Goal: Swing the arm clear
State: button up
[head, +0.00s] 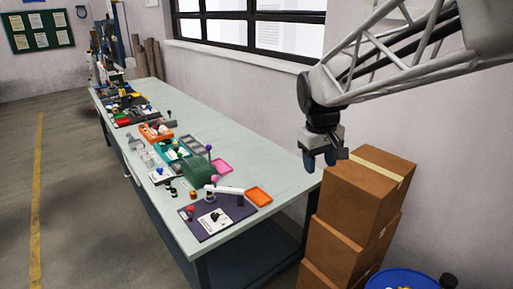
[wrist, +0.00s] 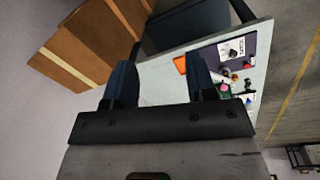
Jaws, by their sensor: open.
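My gripper (head: 320,160) hangs in the air near the right end of the long workbench (head: 185,100), beside the stacked cardboard boxes. Its two blue fingers are apart with nothing between them. In the wrist view my gripper (wrist: 160,85) shows both fingers spread, the bench edge behind and below them. The pump tubes cannot be told apart from the small items on the bench.
Cardboard boxes (head: 358,195) are stacked at the bench's right end, close to my gripper. An orange tray (head: 258,196), a purple board (head: 205,222) and a green block (head: 200,172) are on the bench. The window wall is behind.

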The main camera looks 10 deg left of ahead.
jog(key=w+a+f+n, duration=0.3)
jog(key=w+a, duration=0.6)
jog(key=w, duration=0.3)
jog(key=n+g+h, duration=0.2)
jog(key=n+h, duration=0.1)
jog(key=n, duration=0.4)
send_near(215, 183)
jog(key=d+f, duration=0.1)
jog(key=f, duration=0.1)
jog(key=shift+a+f, duration=0.1)
jog(key=shift+a, duration=0.25)
jog(key=shift+x, duration=3.9)
jog(key=shift+w+d, duration=0.1)
jog(key=shift+d, duration=0.05)
grip_shut()
